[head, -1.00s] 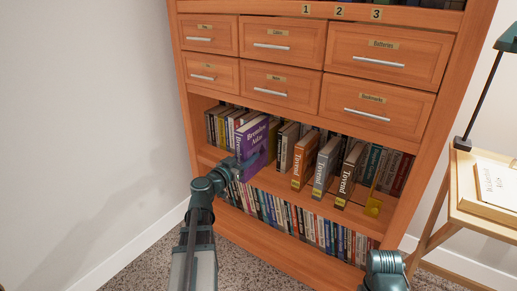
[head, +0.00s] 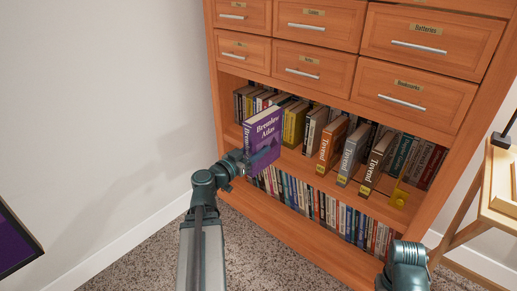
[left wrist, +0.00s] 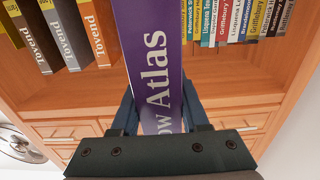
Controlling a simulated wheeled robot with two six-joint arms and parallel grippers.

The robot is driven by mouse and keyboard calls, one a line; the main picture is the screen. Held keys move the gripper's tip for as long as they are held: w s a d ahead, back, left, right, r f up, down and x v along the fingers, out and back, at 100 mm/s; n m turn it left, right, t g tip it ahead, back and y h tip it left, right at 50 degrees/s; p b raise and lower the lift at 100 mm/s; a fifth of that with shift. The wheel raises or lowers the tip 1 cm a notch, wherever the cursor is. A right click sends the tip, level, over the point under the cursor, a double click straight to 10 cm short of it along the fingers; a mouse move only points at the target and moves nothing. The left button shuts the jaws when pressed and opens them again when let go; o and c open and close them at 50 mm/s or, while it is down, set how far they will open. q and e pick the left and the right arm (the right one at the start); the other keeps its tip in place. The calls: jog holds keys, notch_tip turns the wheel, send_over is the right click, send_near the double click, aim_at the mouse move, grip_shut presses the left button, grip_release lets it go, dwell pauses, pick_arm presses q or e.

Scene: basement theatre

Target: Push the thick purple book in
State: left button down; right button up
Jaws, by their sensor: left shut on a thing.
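The thick purple book (head: 265,130), with "Atlas" in white on its spine, juts out from the upper open shelf (head: 291,160) of the wooden bookcase. My left gripper (head: 248,161) is shut on its lower part. In the left wrist view the purple book (left wrist: 150,45) runs between both fingers of the left gripper (left wrist: 160,115). It stands clearly forward of its neighbours. Whether its base still touches the shelf is hidden. My right gripper is out of view; only part of my right arm shows at the bottom right.
Three Tovend books, orange (head: 331,145), grey (head: 352,155) and brown (head: 377,163), jut out to the right. A yellow piece (head: 400,195) sits at the shelf edge. A lower row of books (head: 315,200) and labelled drawers (head: 310,68) are near. A side table (head: 500,195) stands right.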

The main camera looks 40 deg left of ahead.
aim_at(273, 138)
pick_arm(q)
jog(key=w+d, duration=0.1)
jog(key=w, duration=2.4)
jog(key=shift+r, duration=0.25)
dwell(4.2)
jog(key=shift+w+d, duration=0.1)
jog(key=shift+c, duration=1.6)
grip_release()
jog(key=s, duration=1.7)
jog(key=shift+a+f, duration=0.25)
jog(key=shift+a, duration=0.05)
